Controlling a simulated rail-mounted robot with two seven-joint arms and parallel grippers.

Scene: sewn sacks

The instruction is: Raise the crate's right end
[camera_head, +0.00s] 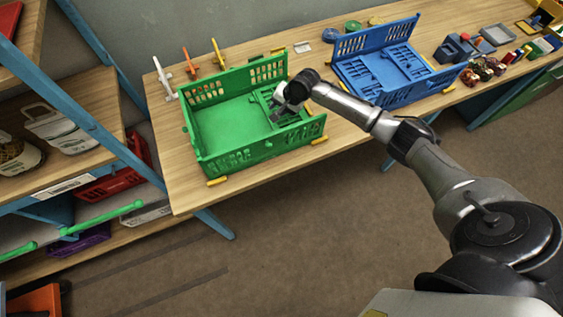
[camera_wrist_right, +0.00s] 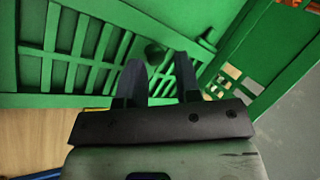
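The green crate (camera_head: 225,110) stands on the wooden table with its back, front and left walls up. Its right end (camera_head: 290,100) appears to lie folded down inside the crate, as a slatted green panel. In the right wrist view this slatted panel (camera_wrist_right: 75,45) fills the upper left, with a dark round spot near the fingers. My right gripper (camera_head: 282,109) is over the folded panel. In the wrist view its two dark fingers (camera_wrist_right: 158,68) stand apart with nothing seen between them. Whether they touch the panel is unclear. My left gripper is not in view.
A blue crate (camera_head: 375,72) stands to the right, behind my right arm. Orange, yellow and white clamp-like tools (camera_head: 190,65) stand behind the green crate. Small toys and boxes (camera_head: 485,65) lie farther right. A blue-framed shelf (camera_head: 110,130) is at the left.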

